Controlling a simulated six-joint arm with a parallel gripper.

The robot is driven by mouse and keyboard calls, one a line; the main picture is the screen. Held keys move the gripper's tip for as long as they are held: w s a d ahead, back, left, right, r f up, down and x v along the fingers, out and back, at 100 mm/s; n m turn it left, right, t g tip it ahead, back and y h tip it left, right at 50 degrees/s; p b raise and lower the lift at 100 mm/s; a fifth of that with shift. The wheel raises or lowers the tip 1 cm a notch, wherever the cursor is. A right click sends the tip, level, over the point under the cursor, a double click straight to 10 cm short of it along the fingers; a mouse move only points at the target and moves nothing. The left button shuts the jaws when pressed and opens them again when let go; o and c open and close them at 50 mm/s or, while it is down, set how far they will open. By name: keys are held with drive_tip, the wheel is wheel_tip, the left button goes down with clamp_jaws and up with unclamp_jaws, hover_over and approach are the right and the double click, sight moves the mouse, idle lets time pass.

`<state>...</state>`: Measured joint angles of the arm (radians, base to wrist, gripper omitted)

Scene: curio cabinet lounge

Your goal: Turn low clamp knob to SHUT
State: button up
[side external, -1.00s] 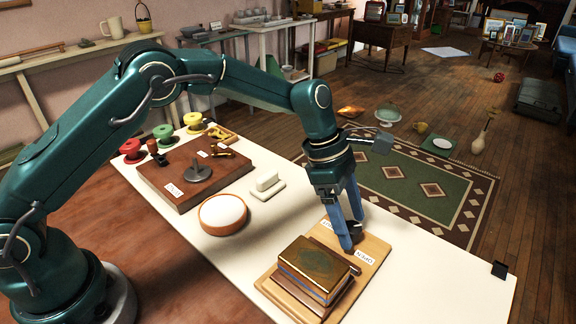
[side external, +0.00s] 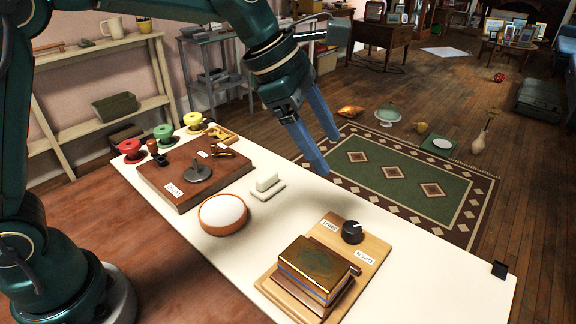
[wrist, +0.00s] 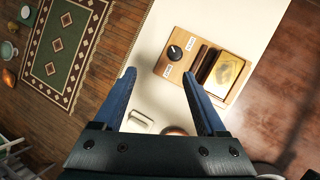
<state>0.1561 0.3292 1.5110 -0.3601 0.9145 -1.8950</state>
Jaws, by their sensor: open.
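A round black knob (side external: 352,232) with a pale mark on top stands on a wooden board (side external: 374,245) near the table's right end. One white label (side external: 365,257) at its front right reads OPEN; another label (side external: 328,224) lies at its left, apparently SHUT. I cannot clearly tell which label the mark faces. In the wrist view the knob (wrist: 175,52) shows beyond the fingertips, uncovered. My gripper (side external: 328,155), with two blue fingers, is open and empty, raised above and behind the knob, clear of it. It also shows in the wrist view (wrist: 159,76).
Gold-brown books (side external: 315,266) lie on the same board beside the knob. A round pale-topped dish (side external: 222,212), a white block (side external: 266,184) and a dark wooden board (side external: 190,190) with a grey handle stand farther left.

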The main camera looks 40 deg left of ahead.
drive_tip(key=s+a+r+m+t+y, duration=0.2)
drive_tip(key=s+a+r+m, duration=0.4)
drive_tip(key=s, duration=0.3)
drive_tip(key=s+a+f+m+y, duration=0.1)
drive_tip(key=s+a+f+m, duration=0.4)
drive_tip(key=s+m, duration=0.5)
drive_tip(key=shift+s+a+f+m+y, duration=0.15)
drive_tip(key=shift+s+f+m+y, duration=0.2)
drive_tip(key=shift+f+m, duration=1.3)
drive_tip(key=shift+r, duration=0.25)
